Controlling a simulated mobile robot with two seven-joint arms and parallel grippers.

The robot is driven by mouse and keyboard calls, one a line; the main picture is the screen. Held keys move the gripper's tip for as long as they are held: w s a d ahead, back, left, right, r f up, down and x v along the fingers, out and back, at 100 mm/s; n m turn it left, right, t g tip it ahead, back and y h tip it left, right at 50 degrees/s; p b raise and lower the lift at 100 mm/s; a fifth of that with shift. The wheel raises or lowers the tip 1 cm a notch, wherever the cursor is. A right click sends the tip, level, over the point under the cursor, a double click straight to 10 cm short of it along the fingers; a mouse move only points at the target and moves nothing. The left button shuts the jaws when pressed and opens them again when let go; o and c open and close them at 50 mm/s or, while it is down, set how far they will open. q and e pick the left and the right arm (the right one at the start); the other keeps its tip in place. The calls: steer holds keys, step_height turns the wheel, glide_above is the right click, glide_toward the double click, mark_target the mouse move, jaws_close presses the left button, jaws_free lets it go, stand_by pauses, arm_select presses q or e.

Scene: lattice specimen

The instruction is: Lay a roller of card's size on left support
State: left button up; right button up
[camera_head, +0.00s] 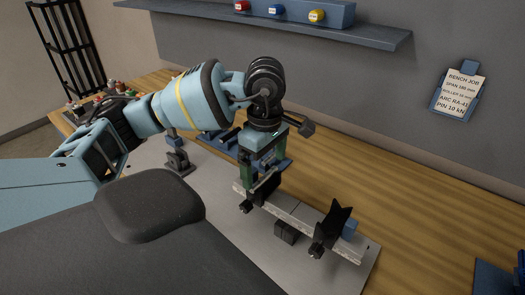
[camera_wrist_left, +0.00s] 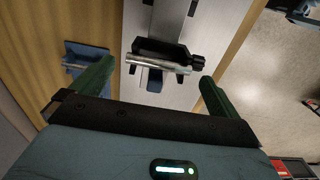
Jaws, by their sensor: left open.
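My left gripper (camera_head: 260,180) points down at the left support (camera_head: 267,187), a black V-shaped block on a pale rail (camera_head: 300,216). In the left wrist view its green fingers (camera_wrist_left: 155,85) are spread apart. A silver roller (camera_wrist_left: 158,64) lies along the black support (camera_wrist_left: 165,50) between them, with a visible gap to each finger. In the head view the roller is hidden by the gripper. The right support (camera_head: 331,226) is a similar black V with no roller visible in it. The card (camera_head: 461,90) hangs on the wall; its roller size is hard to read. My right gripper is not in view.
A blue rack (camera_head: 220,138) stands behind the gripper, and a blue block (camera_head: 349,229) beside the right support. A dark fixture (camera_head: 177,162) stands left on the grey plate (camera_head: 225,235). A shelf (camera_head: 370,30) holds coloured knobs.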

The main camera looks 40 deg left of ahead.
mark_target(265, 177)
arm_select(q)
steer(key=shift+r+p, duration=0.45)
steer(key=shift+r, duration=0.9)
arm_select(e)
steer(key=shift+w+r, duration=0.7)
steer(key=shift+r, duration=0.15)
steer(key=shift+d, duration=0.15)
arm_select(q)
step_height(265, 177, up, 8)
steer(key=shift+p, duration=0.3)
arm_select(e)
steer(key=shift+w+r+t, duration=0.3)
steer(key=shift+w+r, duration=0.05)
arm_select(q)
steer(key=shift+f, duration=0.2)
